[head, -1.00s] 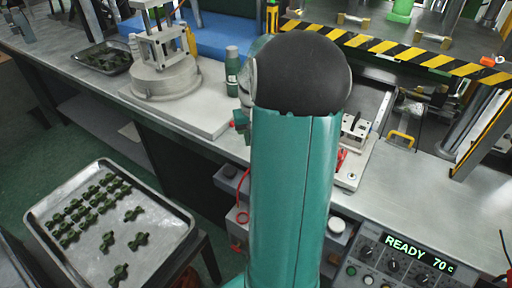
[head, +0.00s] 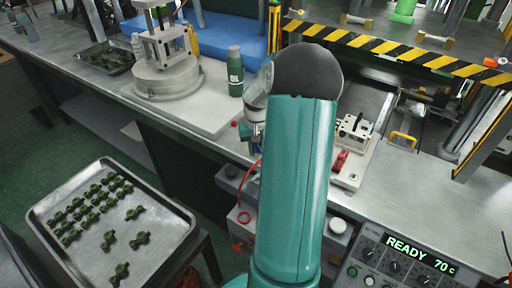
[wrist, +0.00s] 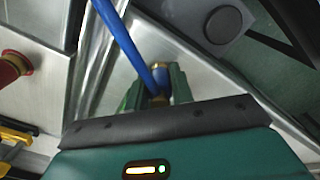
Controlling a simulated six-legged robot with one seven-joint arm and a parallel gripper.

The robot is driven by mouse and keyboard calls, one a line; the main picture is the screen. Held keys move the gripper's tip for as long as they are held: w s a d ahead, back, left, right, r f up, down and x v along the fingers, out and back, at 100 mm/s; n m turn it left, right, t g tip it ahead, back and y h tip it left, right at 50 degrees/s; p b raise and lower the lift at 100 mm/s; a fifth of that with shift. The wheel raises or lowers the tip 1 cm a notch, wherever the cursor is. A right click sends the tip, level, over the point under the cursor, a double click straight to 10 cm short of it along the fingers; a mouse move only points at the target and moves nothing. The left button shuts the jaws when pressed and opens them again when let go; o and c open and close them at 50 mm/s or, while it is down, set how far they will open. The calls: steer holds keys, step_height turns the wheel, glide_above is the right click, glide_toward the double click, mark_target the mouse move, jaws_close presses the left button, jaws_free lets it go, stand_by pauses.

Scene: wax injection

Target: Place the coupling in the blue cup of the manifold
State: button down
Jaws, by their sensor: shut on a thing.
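In the wrist view, the two green fingers of my gripper (wrist: 154,88) are shut on the coupling (wrist: 160,76), a small blue and brass-coloured fitting. A blue hose (wrist: 124,40) runs from it to the top edge of the picture. The fingers hide part of the coupling. In the head view, my gripper (head: 252,140) is mostly hidden behind my teal arm, near the table's front edge. I cannot make out the manifold or its blue cup with certainty in either view.
A green bottle (head: 235,72) and a round grey stand (head: 166,78) are on the table. A white block fixture (head: 354,131) is right of my arm. A control panel (head: 398,258) reads READY 70 c. A tray (head: 62,236) with several green pieces stands at lower left.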

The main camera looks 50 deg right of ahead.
steer(key=c, duration=1.2)
jaws_free()
steer(key=shift+f, duration=0.1)
step_height(320, 180, up, 12)
steer(key=shift+r, duration=0.2)
